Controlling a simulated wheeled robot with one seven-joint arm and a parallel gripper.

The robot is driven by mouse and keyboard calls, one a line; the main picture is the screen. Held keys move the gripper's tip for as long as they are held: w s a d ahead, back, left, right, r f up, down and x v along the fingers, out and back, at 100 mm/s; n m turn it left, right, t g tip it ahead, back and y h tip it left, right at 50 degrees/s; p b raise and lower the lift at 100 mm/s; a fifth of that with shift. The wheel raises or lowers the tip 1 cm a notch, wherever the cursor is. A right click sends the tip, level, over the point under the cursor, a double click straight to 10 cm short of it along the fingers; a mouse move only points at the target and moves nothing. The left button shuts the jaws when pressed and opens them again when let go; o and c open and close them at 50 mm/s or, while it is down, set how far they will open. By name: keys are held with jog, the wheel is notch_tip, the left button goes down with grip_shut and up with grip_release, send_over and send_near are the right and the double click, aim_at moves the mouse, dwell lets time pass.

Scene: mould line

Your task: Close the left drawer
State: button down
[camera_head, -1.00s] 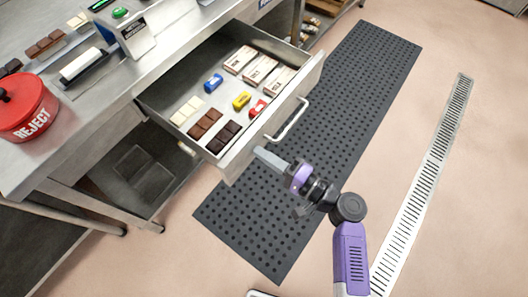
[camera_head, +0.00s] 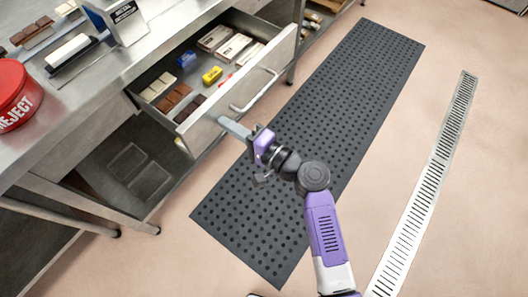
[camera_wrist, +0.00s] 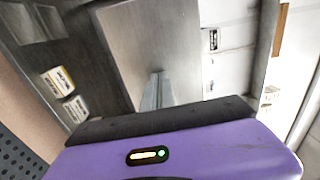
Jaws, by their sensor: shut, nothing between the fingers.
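The drawer (camera_head: 240,91) is partly open under the steel bench. Its front panel has a pale bar handle (camera_head: 258,93). Inside lie chocolate bars, white boxes (camera_head: 232,48), a blue item (camera_head: 186,59) and a yellow item (camera_head: 212,75). My gripper (camera_head: 226,123) is shut and empty, its fingertips at the outer face of the drawer front, near its lower left end, beside the handle and not around it. In the wrist view the fingers (camera_wrist: 155,92) point at a flat grey panel (camera_wrist: 150,40) and seem to touch it.
The steel bench (camera_head: 101,91) carries a red REJECT bin (camera_head: 14,97) and a sign stand (camera_head: 125,22). A lower shelf (camera_head: 140,172) and bench legs are below. A dark perforated mat (camera_head: 330,110) and a floor drain (camera_head: 425,190) lie on otherwise clear floor.

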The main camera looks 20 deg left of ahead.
aim_at(171, 94)
jog(key=b+x, duration=0.4)
jog(key=x, duration=0.3)
jog(key=b+x, duration=0.4)
jog(key=x, duration=0.3)
jog(key=b+x, duration=0.5)
jog(key=x, duration=0.2)
jog(key=shift+a+f, duration=0.3)
jog(key=shift+a, duration=0.05)
jog(key=shift+w+a+r+b, duration=0.15)
jog(key=shift+w+a+b, duration=0.05)
jog(key=shift+a+b, duration=0.2)
jog(key=shift+r, duration=0.2)
jog(key=shift+a+r, duration=0.1)
jog(key=shift+a, duration=0.05)
